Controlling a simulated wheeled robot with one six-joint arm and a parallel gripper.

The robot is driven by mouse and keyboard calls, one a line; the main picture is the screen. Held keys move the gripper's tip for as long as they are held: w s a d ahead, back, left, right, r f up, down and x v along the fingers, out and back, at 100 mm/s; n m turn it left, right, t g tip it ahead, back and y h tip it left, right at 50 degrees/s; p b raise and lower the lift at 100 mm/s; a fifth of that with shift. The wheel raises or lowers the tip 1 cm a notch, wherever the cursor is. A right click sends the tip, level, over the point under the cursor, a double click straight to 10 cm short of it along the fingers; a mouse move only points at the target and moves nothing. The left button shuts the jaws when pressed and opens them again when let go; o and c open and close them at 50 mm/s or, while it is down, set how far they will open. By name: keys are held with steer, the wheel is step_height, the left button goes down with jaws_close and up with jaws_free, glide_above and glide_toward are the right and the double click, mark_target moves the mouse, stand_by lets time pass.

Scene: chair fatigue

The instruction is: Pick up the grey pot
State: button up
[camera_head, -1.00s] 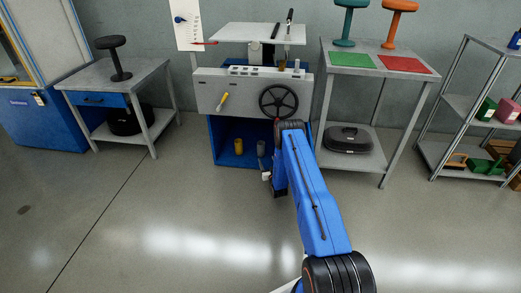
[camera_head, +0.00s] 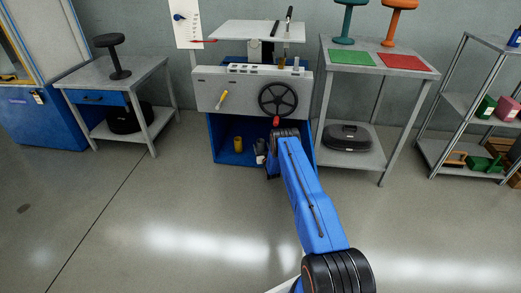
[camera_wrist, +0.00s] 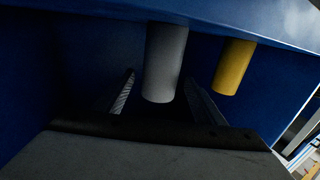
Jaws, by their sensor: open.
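The grey pot (camera_head: 260,145) stands in the open blue lower compartment of the machine, to the right of a yellow pot (camera_head: 238,145). My gripper (camera_head: 262,158) is low in front of the grey pot and partly hides it. In the wrist view the grey pot (camera_wrist: 165,62) appears in the middle, between the lines of the two open fingers of my gripper (camera_wrist: 159,78). I cannot tell whether the fingertips reach around it or stop just short. No contact shows. The yellow pot (camera_wrist: 233,66) is to the right there, outside the fingers.
The blue compartment (camera_head: 222,128) has walls and a roof close around the gripper. A handwheel (camera_head: 279,99) and a grey panel are above. A side table (camera_head: 385,166) stands at the right, another (camera_head: 150,75) at the left. The floor in front is clear.

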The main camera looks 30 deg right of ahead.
steer(key=shift+x, duration=1.5)
steer(key=c, duration=1.2)
